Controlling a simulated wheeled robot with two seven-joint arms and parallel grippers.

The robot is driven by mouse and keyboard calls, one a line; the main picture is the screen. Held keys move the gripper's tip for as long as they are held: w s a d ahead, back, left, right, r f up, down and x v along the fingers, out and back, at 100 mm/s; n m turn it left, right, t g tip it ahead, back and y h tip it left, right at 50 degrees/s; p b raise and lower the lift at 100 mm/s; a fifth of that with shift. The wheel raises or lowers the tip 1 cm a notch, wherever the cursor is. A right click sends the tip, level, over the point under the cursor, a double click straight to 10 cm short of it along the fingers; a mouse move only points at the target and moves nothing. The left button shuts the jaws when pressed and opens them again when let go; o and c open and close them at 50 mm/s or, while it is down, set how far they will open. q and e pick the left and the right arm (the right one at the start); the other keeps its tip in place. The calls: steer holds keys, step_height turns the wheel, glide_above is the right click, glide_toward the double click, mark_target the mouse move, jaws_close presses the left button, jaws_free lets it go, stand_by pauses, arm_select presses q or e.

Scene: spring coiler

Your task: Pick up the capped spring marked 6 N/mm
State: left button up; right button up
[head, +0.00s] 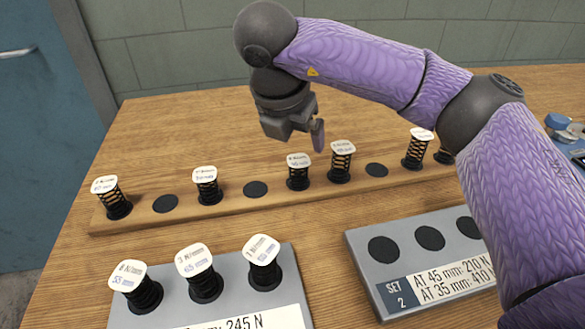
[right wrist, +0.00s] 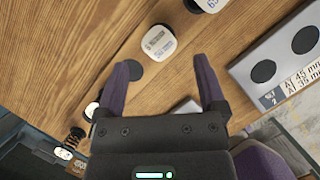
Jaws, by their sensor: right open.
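Several capped springs stand upright on a long wooden rack (head: 230,207), black coils with pale square caps. Their printing is too small to read surely, so I cannot tell which is marked 6 N/mm. Two neighbours are a mid-rack spring (head: 299,172) and the spring to its right (head: 341,161). My right gripper (head: 307,138) hangs above and behind the mid-rack spring, apart from it. In the right wrist view its two purple fingers (right wrist: 163,80) are spread and empty, with one pale cap (right wrist: 158,42) beyond the gap between them. My left gripper is out of view.
A grey plate (head: 285,290) at front left holds three capped springs, one apparently marked 7 N/mm (head: 262,262). The grey SET 2 plate (head: 440,283) shows empty dark round spots. The wooden rack has empty spots too. Small blue and grey items (head: 562,125) lie at far right.

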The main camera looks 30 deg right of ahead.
mark_target(298, 161)
steer(key=b+x, duration=0.1)
steer(key=x, duration=0.2)
steer(key=b+x, duration=0.1)
steer(key=x, duration=0.2)
steer(key=a+b+x, duration=0.1)
steer(key=b+x, duration=0.1)
steer(key=x, duration=0.1)
steer(key=shift+s+d+f, duration=0.1)
steer(key=shift+s+f, duration=0.05)
steer(key=shift+f, duration=0.1)
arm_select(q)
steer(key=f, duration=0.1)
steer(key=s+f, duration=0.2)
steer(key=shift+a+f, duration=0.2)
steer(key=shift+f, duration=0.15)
arm_select(e)
steer(key=shift+r, duration=0.2)
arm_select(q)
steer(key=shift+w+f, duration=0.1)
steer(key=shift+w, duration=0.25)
arm_select(e)
jaws_close()
